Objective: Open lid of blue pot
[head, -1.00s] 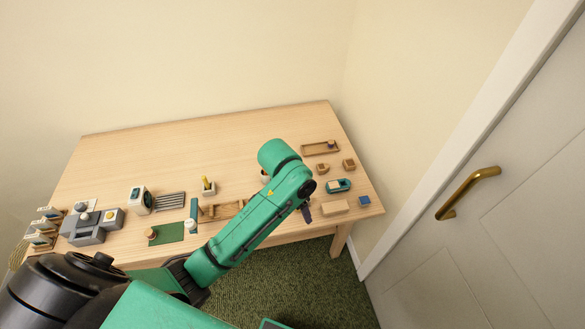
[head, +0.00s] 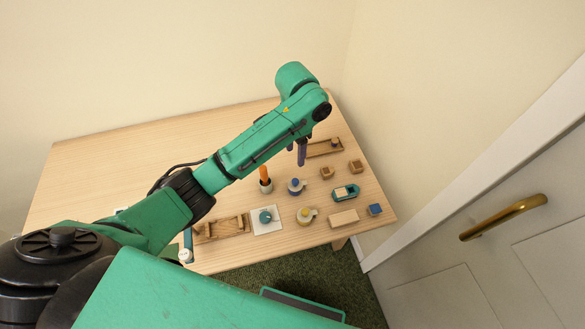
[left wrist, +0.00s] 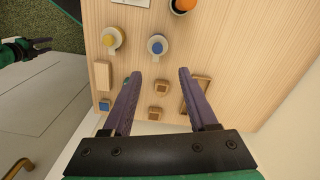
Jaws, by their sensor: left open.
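The blue pot (head: 296,187) is a small pale round pot with a blue top, standing on the right part of the table. It also shows in the left wrist view (left wrist: 157,46), with its blue top centred. My left gripper (head: 297,151) is open and empty, above the table and beyond the pot in the head view. In the left wrist view its two purple fingers (left wrist: 160,75) point toward the pot, which lies past their tips, apart from them. My right gripper (left wrist: 38,47) shows at the left edge of the left wrist view, off the table; its jaw opening is unclear.
A similar yellow-topped pot (head: 306,215) stands close by. A door stands right.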

